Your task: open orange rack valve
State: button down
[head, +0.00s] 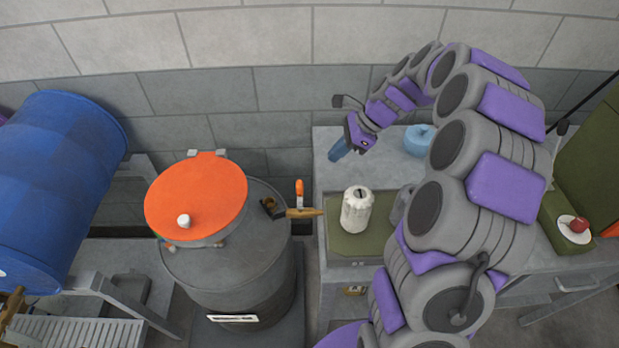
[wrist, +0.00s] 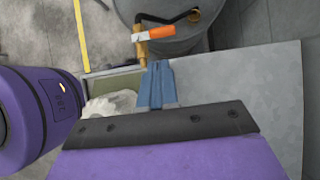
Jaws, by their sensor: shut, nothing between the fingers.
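The valve's orange handle (head: 299,188) stands beside the grey drum, above a brass spout (head: 306,213). In the wrist view the orange handle (wrist: 156,33) lies roughly crosswise on a brass fitting (wrist: 141,50), just beyond my fingertips. My gripper (head: 337,152) has blue fingers and hangs over the grey bench, up and to the right of the handle in the head view. In the wrist view my gripper (wrist: 158,66) is shut and empty. Its tips look close to the brass fitting, but I cannot tell the exact gap.
The grey drum (head: 225,275) carries a round orange disc (head: 200,200) with a white knob. A white jug (head: 357,210) stands on a green tray (head: 352,245) on the bench, near my arm. A blue drum (head: 55,190) lies on a rack at left. A block wall stands behind.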

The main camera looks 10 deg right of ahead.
aim_at(301, 188)
jog(key=b+x, duration=0.3)
jog(key=x, duration=1)
jog(key=shift+b, duration=0.35)
jog(key=shift+a+f, duration=0.35)
jog(key=shift+f, duration=0.05)
jog(key=shift+d, duration=0.1)
jog(key=shift+w+d, duration=0.1)
jog(key=shift+d, duration=0.05)
